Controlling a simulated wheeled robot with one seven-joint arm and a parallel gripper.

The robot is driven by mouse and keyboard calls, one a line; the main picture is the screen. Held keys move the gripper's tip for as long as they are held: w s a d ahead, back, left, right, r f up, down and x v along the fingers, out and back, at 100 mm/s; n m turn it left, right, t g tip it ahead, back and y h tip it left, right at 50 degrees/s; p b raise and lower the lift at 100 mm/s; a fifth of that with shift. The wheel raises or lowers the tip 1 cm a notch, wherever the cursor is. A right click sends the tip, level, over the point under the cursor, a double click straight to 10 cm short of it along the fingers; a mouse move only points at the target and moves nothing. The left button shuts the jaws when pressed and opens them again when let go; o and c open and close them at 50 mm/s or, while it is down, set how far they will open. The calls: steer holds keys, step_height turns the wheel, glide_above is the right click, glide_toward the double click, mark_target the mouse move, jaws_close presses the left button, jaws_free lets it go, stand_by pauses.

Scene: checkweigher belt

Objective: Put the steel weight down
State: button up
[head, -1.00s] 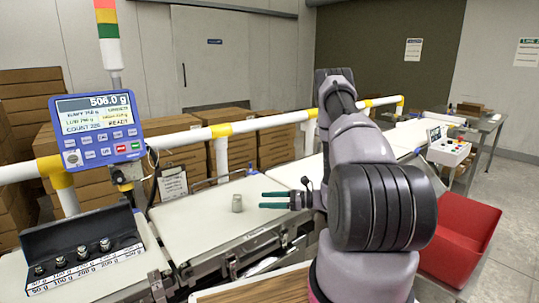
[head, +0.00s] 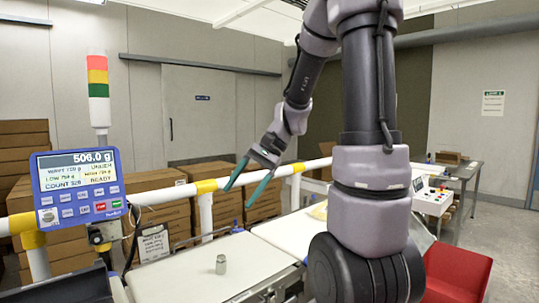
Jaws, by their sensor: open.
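The steel weight (head: 221,264) is a small silver cylinder with a knob on top. It stands upright on the white weighing belt (head: 182,277), in the lower middle of the head view. My gripper (head: 246,187) has teal fingers that are apart, with nothing between them. It is up in the air, above and to the right of the weight in the picture, clear of it. The blue display (head: 77,187) at left reads 506.0 g.
A white and yellow rail (head: 255,181) runs behind the belt, with stacked cartons (head: 168,218) beyond it. A signal tower (head: 98,90) stands at left. A red bin (head: 457,272) and a control box (head: 434,200) are at right. The belt around the weight is clear.

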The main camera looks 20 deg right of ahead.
steer(key=s+d+r+n+t+h, duration=0.3)
steer(key=s+r+t, duration=0.4)
steer(key=s+r, duration=0.3)
steer(key=shift+d+r+n+h, duration=0.2)
steer(key=shift+n+h, duration=0.4)
steer(key=shift+h, duration=0.6)
steer(key=shift+a, duration=0.15)
stand_by(2.6)
